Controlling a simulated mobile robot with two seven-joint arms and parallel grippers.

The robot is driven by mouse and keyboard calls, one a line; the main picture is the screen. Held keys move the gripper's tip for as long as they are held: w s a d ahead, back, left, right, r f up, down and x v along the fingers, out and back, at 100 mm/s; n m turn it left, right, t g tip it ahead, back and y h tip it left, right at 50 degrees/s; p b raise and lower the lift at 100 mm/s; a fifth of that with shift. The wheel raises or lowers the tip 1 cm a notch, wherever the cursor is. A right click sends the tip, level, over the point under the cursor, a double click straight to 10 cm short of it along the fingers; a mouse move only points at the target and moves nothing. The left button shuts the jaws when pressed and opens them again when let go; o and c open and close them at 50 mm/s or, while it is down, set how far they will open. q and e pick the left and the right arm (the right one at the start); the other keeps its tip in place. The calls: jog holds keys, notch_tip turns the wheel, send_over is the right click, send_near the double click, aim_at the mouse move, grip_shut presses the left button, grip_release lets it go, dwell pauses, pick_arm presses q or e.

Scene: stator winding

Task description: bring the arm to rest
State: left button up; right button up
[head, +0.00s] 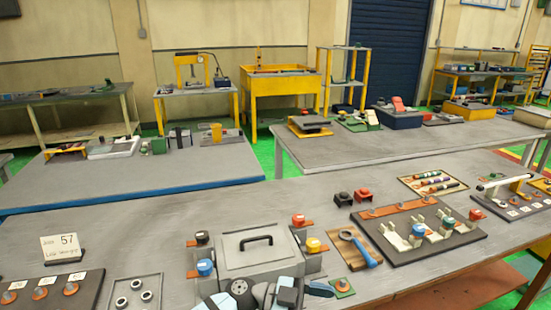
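Neither of my grippers can be made out in the head view. A cluster of dark, white and blue parts shows at the bottom centre, cut off by the frame edge. I cannot tell whether it is part of my arm or a tool. Just behind it, a grey box (258,262) with a black handle stands on the near bench (180,245). Red, yellow, black and blue capped terminals stand at both sides of the box.
Right of the box lie a wooden board (352,252) with a blue-handled ring tool and a dark fixture plate (470,236) with white holders. At left are a card reading 57 (61,248) and a dark strip with orange knobs. Bare bench lies behind the box.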

pick_arm(q)
jog(key=a+f+n+t+y+p, duration=0.2)
jog(key=a+n+t, duration=0.4)
jog(key=n+t, duration=0.3)
jog(key=a+f+n+t+y+p, duration=0.1)
jog(key=a+f+n+t+y, duration=0.15)
jog(key=a+n+t, duration=0.65)
jog(key=s+a+f+n+g+y+p, duration=0.2)
jog(key=s+a+f+y, duration=0.8)
jog(key=s+a+f, duration=0.3)
jog(key=s, duration=0.3)
jog(key=shift+a+f+g+p, duration=0.25)
jog(key=shift+a+g+p, duration=0.05)
jog(key=shift+g+p, duration=0.1)
